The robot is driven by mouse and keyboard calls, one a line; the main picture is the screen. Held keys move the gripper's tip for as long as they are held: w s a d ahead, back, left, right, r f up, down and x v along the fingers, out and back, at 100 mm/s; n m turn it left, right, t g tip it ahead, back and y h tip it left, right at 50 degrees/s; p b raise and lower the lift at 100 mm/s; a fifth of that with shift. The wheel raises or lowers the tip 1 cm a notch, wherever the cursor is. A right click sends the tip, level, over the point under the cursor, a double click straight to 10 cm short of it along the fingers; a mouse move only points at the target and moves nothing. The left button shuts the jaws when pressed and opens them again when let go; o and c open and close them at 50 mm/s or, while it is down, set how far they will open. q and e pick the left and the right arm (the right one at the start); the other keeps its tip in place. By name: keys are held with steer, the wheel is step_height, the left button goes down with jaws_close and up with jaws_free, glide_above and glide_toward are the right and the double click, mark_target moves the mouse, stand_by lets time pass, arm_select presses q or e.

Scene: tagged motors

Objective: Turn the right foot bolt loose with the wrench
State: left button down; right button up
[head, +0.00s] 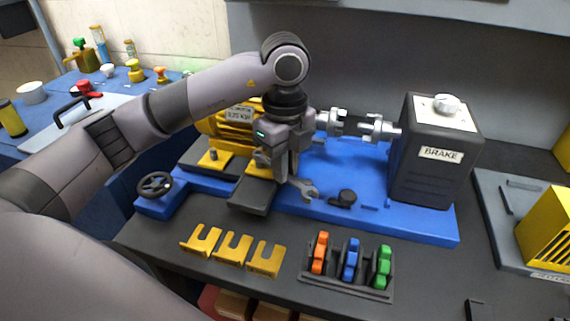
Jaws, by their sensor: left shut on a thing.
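My left gripper (284,170) points down just right of the yellow motor (228,122), at its foot. It is shut on a grey wrench (305,190), whose open-jaw end sticks out to the right, above the blue base plate (330,165). The rest of the wrench is hidden by the fingers. One foot bolt (213,154) shows at the motor's left front foot. The right foot bolt is hidden or too small to tell behind my gripper, so I cannot tell whether the wrench touches it. My right gripper is not in view.
A shaft coupling (350,124) leads to the dark brake box (432,165). A black handwheel (155,185) is at the plate's left end. Yellow slotted shims (232,248) and a rack (345,285) with orange, blue and green tools stand in front. The bench strip between them is clear.

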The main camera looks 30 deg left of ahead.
arm_select(q)
steer(key=shift+r+p, duration=0.7)
steer(key=shift+r, duration=0.2)
stand_by(0.9)
steer(key=shift+r+p, duration=0.7)
steer(key=shift+r, duration=0.25)
step_height(320, 180, up, 3)
steer(key=shift+f+p, duration=0.1)
steer(key=shift+p, duration=1.05)
step_height(320, 180, up, 2)
steer(key=shift+r+p, duration=0.1)
steer(key=shift+p, duration=0.2)
